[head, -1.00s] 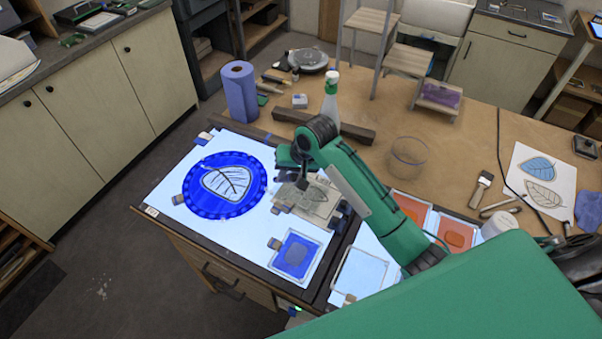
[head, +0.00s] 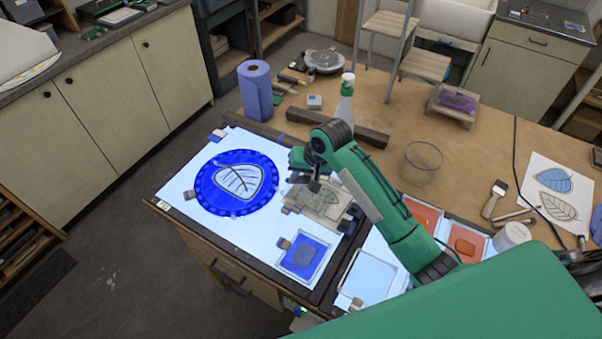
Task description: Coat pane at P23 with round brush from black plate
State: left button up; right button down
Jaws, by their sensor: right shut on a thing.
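My right gripper (head: 312,178) is shut, low over a greyish square pane with line drawing (head: 322,204) on the lit table. The thing in its jaws is small and dark, mostly hidden by the gripper, so I cannot make out a round brush. I cannot tell whether it touches the pane. A round blue pane with a leaf outline (head: 210,195) lies to its left, and a small blue square pane (head: 303,255) in front. I see no P23 label, and cannot tell which pane it marks. No black plate can be made out. My left gripper is not in view.
A clear pane (head: 371,276) and orange panes (head: 464,242) lie to the right. A blue paper roll (head: 255,90), a spray bottle (head: 346,100), a dark bar (head: 365,133) and a glass bowl (head: 422,162) stand behind. A flat brush (head: 494,199) lies at right beside leaf drawings (head: 555,190).

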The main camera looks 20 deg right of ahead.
jog(key=shift+f, duration=0.4)
dwell(0.5)
jog(key=shift+s+d, duration=0.45)
jog(key=shift+s, duration=0.25)
jog(key=shift+s+d, duration=3.4)
jog(key=shift+s, duration=0.8)
jog(key=w+d, duration=0.1)
jog(key=d, duration=0.1)
jog(key=w+d+r, duration=0.1)
jog(key=w, duration=0.1)
jog(key=shift+d+r, duration=0.15)
jog(key=shift+d, duration=0.2)
jog(key=shift+w, duration=0.1)
jog(key=shift+f, duration=0.35)
jog(key=shift+f, duration=0.25)
